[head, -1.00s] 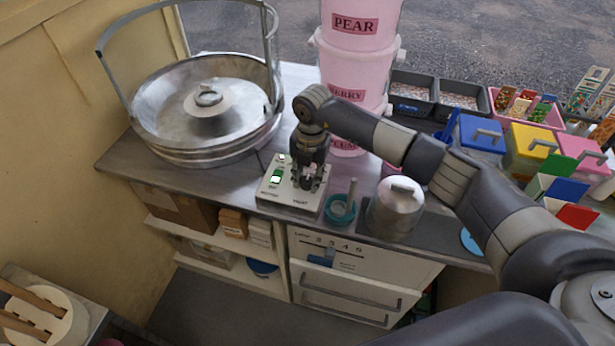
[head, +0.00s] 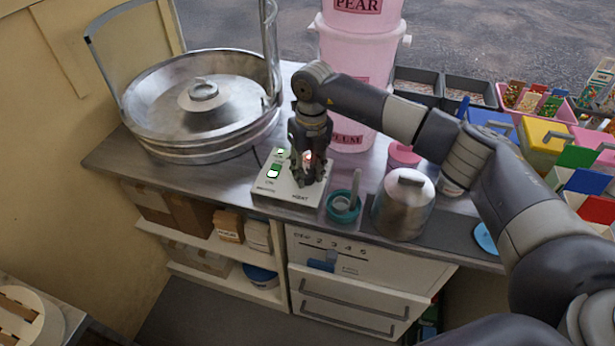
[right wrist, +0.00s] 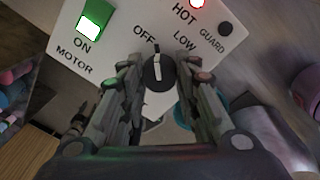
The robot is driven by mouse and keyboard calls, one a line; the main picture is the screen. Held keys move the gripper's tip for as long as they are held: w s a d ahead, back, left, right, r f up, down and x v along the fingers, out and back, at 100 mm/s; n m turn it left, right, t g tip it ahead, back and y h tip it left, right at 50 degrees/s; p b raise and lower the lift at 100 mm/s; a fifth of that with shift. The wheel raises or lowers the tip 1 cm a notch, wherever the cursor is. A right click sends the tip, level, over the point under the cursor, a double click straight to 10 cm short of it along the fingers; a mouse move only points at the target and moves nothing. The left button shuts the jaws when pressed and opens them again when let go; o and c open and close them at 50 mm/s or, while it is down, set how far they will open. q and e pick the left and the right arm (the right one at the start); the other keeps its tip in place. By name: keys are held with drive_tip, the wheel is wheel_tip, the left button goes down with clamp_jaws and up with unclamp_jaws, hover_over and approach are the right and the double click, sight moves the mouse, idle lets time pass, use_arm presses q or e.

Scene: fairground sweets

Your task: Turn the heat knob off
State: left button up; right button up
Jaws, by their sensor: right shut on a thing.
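The white control panel (head: 285,195) sits on the counter, with a green lit motor switch (head: 273,172) marked ON. In the right wrist view the black heat knob (right wrist: 158,74) stands on the panel (right wrist: 120,45). Its white pointer line points up in the picture, between the OFF and LOW labels and nearer OFF. HOT is printed farther right, with a red light (right wrist: 197,3) lit above it. My right gripper (head: 308,179) is over the panel, shut on the knob with a finger on each side. It hides the knob in the head view. My left gripper is not in view.
A large metal pan (head: 200,110) stands left of the panel. A teal ring-shaped holder (head: 342,208) and a metal canister (head: 404,205) stand close at right. Pink tubs (head: 358,70) rise behind. Coloured bins (head: 545,140) fill the far right.

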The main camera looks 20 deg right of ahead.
sight(309, 172)
drive_tip(key=shift+n+b, duration=0.8)
drive_tip(key=shift+n, duration=0.4)
drive_tip(key=o, duration=1.1)
drive_tip(key=r, duration=1.2)
drive_tip(key=shift+w+d, duration=0.1)
drive_tip(key=shift+d, duration=0.15)
